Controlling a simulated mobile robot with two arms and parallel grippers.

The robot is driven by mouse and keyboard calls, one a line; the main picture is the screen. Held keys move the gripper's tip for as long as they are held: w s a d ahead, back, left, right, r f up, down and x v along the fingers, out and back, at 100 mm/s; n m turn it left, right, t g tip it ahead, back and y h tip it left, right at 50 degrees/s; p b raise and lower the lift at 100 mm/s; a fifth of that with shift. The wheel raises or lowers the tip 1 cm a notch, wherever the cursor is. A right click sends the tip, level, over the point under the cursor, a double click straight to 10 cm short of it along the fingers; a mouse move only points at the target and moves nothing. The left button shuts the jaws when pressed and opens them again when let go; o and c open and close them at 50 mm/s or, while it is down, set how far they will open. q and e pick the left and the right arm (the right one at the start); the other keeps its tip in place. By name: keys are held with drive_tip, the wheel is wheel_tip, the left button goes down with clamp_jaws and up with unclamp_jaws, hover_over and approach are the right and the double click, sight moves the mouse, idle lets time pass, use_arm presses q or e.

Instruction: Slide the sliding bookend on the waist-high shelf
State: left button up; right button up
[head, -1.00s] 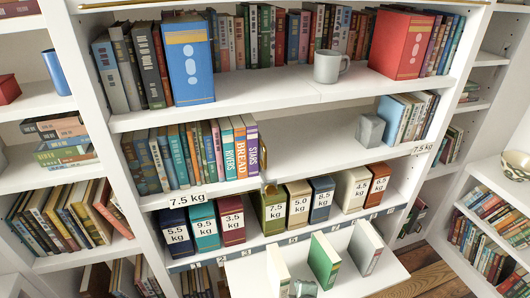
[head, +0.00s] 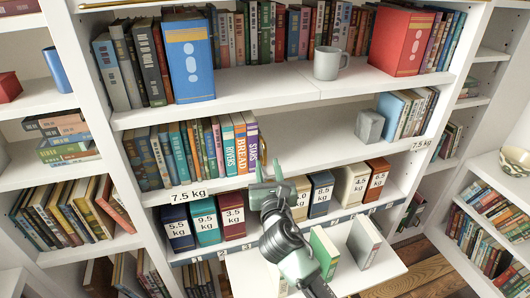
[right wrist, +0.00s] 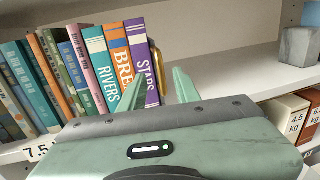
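The brass-coloured bookend (head: 263,152) stands on the middle shelf (head: 325,150), against the right end of the book row beside the purple STARS book (head: 252,143). My right gripper (head: 269,172) is in front of the shelf edge, near the bookend. Its two fingers are apart and empty in the right wrist view (right wrist: 160,88), pointing at the bookend's area. I cannot tell whether a finger touches it. My left gripper is not in view.
A grey block (head: 369,127) stands right of the free stretch of the middle shelf, beside more books. Below, several weight-labelled boxes, such as the red one (head: 231,222), stand on a lower shelf. A grey mug (head: 327,63) stands on the shelf above.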

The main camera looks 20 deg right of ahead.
sight(265, 154)
drive_tip(key=w, duration=0.4)
drive_tip(key=w+d, duration=0.1)
drive_tip(key=w, duration=0.1)
drive_tip(key=shift+w+f+p, duration=0.1)
drive_tip(key=shift+w+p, duration=0.3)
clamp_jaws()
idle(1.0)
